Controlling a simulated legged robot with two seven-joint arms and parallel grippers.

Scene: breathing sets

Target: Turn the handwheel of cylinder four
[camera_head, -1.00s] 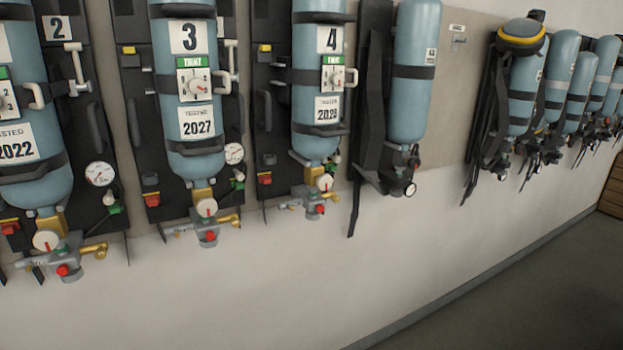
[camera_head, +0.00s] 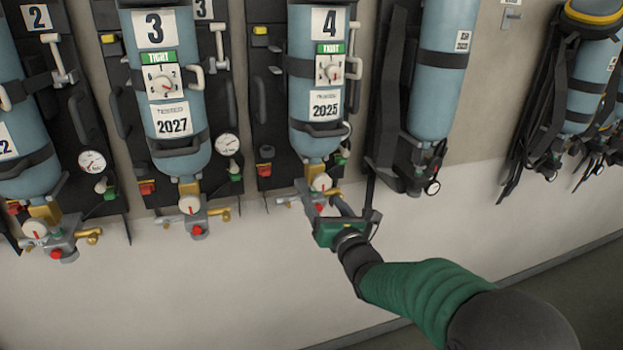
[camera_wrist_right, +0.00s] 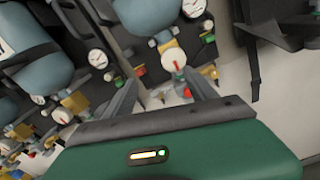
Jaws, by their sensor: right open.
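Cylinder four (camera_head: 307,95) is a pale blue bottle hanging upright on a dark backplate, with a "4" label. Its white round handwheel (camera_head: 321,182) with a red mark sits on the valve below the bottle. In the right wrist view the handwheel (camera_wrist_right: 174,57) shows just beyond the fingers. My right gripper (camera_head: 327,203) is at this valve, slightly below the handwheel, and partly covers the valve body. My left gripper is not in view.
Cylinder three (camera_head: 170,100) and cylinder two (camera_head: 20,130) hang to the left with similar valves. Another blue cylinder (camera_head: 440,85) with dark straps hangs close to the right. More sets hang at far right. The pale wall (camera_head: 220,280) below is clear.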

